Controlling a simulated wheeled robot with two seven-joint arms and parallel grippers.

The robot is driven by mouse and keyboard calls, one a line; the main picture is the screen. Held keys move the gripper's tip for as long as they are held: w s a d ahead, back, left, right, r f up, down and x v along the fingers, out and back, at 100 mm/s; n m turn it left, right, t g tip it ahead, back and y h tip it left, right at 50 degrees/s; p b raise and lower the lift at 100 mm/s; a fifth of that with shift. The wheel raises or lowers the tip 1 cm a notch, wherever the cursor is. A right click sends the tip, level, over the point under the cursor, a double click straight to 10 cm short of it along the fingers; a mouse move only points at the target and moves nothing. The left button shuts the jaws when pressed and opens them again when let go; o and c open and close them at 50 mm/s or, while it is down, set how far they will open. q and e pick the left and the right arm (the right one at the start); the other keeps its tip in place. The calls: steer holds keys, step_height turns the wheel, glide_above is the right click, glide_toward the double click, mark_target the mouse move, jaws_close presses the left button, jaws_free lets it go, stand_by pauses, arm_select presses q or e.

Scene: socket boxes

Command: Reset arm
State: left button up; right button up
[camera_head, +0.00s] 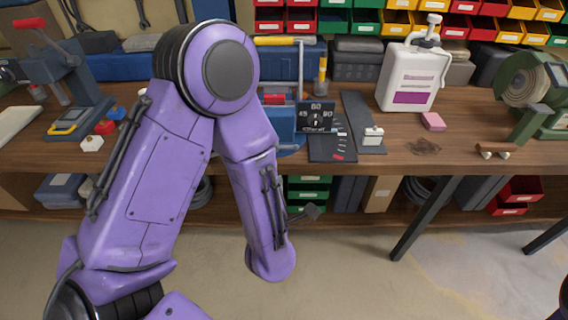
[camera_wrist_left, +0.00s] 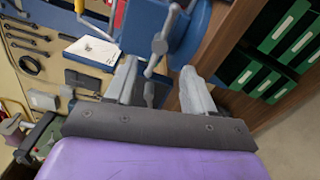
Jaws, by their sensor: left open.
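In the head view my purple left arm (camera_head: 160,175) rises from the lower left, bends at a round elbow and hangs down before the bench's front edge. My left gripper is not clearly visible there. In the left wrist view its two grey fingers are apart, with the left gripper (camera_wrist_left: 158,75) open and nothing held between them. A blue vise-like tool with a grey handle (camera_wrist_left: 160,45) shows beyond the fingertips; I cannot tell whether they touch it. My right gripper is not in view.
The wooden workbench (camera_head: 460,155) holds a blue machine (camera_head: 282,127), a black angle gauge (camera_head: 316,117), a white pump bottle (camera_head: 411,75), a pink block (camera_head: 433,121) and a green grinder-like machine (camera_head: 535,90). Coloured bins (camera_head: 480,27) line the back. Floor before the bench is clear at right.

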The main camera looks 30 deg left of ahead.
arm_select(q)
step_height(320, 180, down, 13)
steer(key=s+d+m+g+h, duration=0.2)
steer(key=m+g+h, duration=0.3)
steer(key=m, duration=0.9)
steer(key=s+a+f+m+g, duration=0.2)
steer(key=s+f+m+g, duration=0.1)
steer(key=s+f, duration=0.5)
steer(key=s+a+f+m+g, duration=0.2)
steer(key=s+a+f+g, duration=0.1)
steer(key=s+f, duration=0.5)
steer(key=s+g, duration=0.1)
steer(key=s, duration=0.2)
steer(key=shift+s+a+m+h, duration=0.2)
steer(key=shift+s+m+h, duration=0.1)
steer(key=shift+m+h, duration=0.1)
